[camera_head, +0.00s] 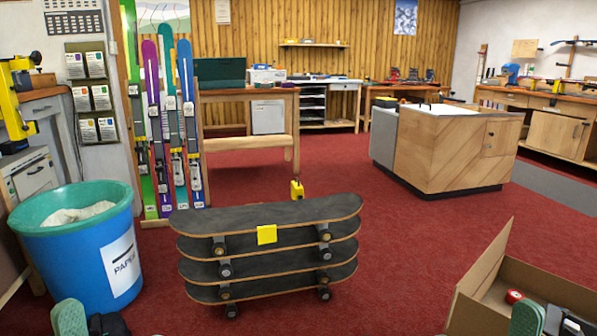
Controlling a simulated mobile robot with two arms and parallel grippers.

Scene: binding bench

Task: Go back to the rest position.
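The task names no object, only my rest position. At the bottom edge on the left, a rounded green part with a dark part beside it (68,317) shows, which looks like the end of my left arm. A similar green part (527,318) shows at the bottom right, in front of an open cardboard box, and looks like the end of my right arm. Both are cut off by the picture's edge. Fingertips cannot be made out, and I see nothing clearly held.
A stack of skateboards (268,255) with a yellow note stands ahead. A blue paper bin (75,255) is at left, the cardboard box (535,290) at right. Skis (152,125) lean behind. A wooden cabinet (440,150) stands farther back. Red carpet (395,255) is clear between.

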